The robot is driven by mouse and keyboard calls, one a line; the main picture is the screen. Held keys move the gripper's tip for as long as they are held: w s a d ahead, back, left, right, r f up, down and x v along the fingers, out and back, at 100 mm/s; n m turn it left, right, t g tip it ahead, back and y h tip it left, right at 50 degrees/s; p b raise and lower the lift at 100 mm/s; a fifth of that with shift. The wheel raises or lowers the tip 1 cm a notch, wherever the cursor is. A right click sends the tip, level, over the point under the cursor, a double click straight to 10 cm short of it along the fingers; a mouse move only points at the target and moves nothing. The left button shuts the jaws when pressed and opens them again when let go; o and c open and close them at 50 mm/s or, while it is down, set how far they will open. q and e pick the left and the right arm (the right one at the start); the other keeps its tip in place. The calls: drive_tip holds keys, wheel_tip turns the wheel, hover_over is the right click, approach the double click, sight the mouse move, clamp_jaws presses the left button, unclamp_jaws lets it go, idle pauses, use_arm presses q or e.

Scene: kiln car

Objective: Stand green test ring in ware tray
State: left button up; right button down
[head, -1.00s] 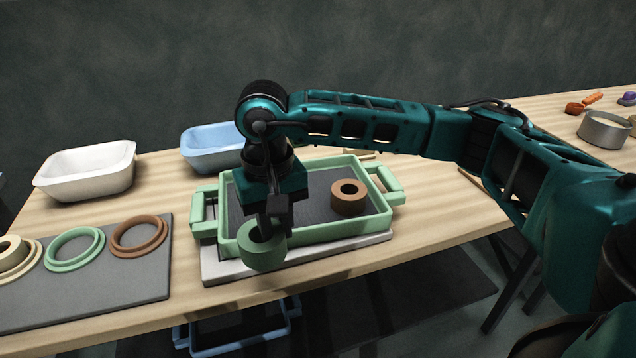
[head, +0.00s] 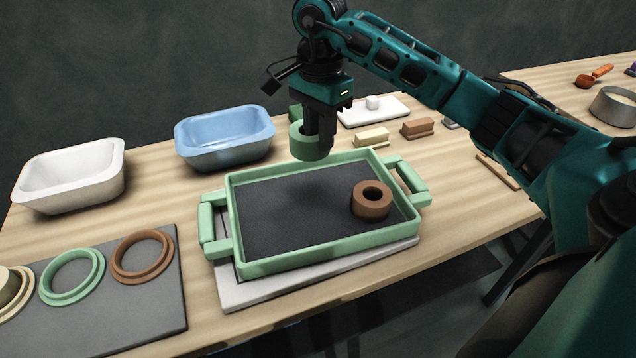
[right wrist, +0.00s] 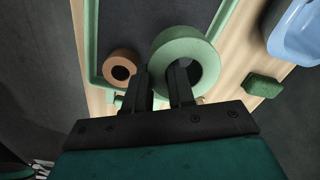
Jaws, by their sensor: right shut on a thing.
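My right gripper (head: 319,140) is shut on the wall of the green test ring (head: 303,146), with the ring hanging below it. It holds the ring in the air by the far edge of the ware tray. In the right wrist view the green ring (right wrist: 205,50) shows with one finger in its hole and one outside its wall. The ware tray (head: 330,254) is green, with two side handles and a dark bottom. A brown ring (head: 371,207) stands in its right part; the left part is bare. My left gripper is not in view.
The tray rests on a pale slab (head: 235,295). A white basin (head: 70,180) and a blue basin (head: 225,140) stand at the back left. A grey mat (head: 150,310) with flat rings lies front left. Small blocks, including a brown one (head: 417,127), lie behind the tray.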

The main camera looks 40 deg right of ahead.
sight(320, 157)
wheel_tip(320, 157, down, 6)
drive_tip(key=shift+r, duration=0.1)
drive_tip(key=shift+f, duration=0.9)
wheel_tip(320, 157, down, 3)
drive_tip(key=shift+f, duration=0.15)
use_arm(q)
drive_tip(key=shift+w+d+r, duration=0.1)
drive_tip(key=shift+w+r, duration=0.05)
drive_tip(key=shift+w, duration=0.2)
use_arm(e)
drive_tip(key=shift+w, duration=0.1)
drive_tip(key=shift+f+b, duration=0.2)
drive_tip(key=shift+b, duration=0.1)
drive_tip(key=c, duration=1)
unclamp_jaws()
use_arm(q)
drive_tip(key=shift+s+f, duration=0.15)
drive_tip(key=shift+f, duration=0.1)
use_arm(e)
drive_tip(key=shift+o, duration=0.2)
drive_tip(key=shift+r, duration=0.1)
